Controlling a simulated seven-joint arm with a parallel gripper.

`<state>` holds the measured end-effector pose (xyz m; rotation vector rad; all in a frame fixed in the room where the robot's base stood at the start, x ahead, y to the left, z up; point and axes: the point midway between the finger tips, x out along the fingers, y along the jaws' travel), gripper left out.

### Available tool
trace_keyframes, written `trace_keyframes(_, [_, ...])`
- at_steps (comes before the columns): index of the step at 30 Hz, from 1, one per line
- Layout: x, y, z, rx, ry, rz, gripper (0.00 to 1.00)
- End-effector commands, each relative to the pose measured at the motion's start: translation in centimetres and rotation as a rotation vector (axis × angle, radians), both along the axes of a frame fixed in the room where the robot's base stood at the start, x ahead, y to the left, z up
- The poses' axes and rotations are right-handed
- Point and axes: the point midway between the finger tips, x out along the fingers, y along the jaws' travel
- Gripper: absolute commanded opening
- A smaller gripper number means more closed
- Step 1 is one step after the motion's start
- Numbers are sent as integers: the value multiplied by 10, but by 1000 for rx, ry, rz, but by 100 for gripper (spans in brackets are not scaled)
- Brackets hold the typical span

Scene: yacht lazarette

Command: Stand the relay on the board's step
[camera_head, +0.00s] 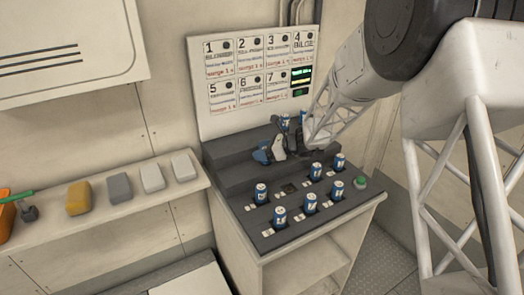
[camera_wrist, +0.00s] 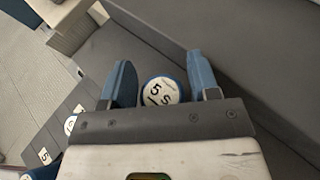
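In the wrist view a round relay (camera_wrist: 162,92) with a white top marked 5 is between the two blue fingers of my gripper (camera_wrist: 161,75). The fingers lie close to its sides; whether they press on it I cannot tell. Its lower part is hidden, so I cannot tell whether it touches the surface. In the head view my gripper (camera_head: 275,145) is over the dark raised step (camera_head: 232,173) at the back of the board, below the numbered panel. Several blue-and-white relays, one of them the front relay (camera_head: 280,216), stand upright in the lower board.
An empty socket (camera_head: 290,188) shows among the standing relays. A green button (camera_head: 360,182) is at the board's right end. The numbered panel (camera_head: 250,80) rises behind the step. A shelf at left holds several blocks, including a yellow block (camera_head: 78,198).

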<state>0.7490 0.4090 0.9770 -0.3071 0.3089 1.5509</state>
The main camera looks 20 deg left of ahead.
Motion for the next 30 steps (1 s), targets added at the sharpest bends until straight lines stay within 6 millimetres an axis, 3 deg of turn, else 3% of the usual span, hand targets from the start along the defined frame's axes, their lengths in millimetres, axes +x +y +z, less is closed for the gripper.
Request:
trace_keyframes(11, [3, -6, 3, 0, -2, -5, 69])
trace_keyframes(30, [1, -68, 28, 0, -1, -3, 69])
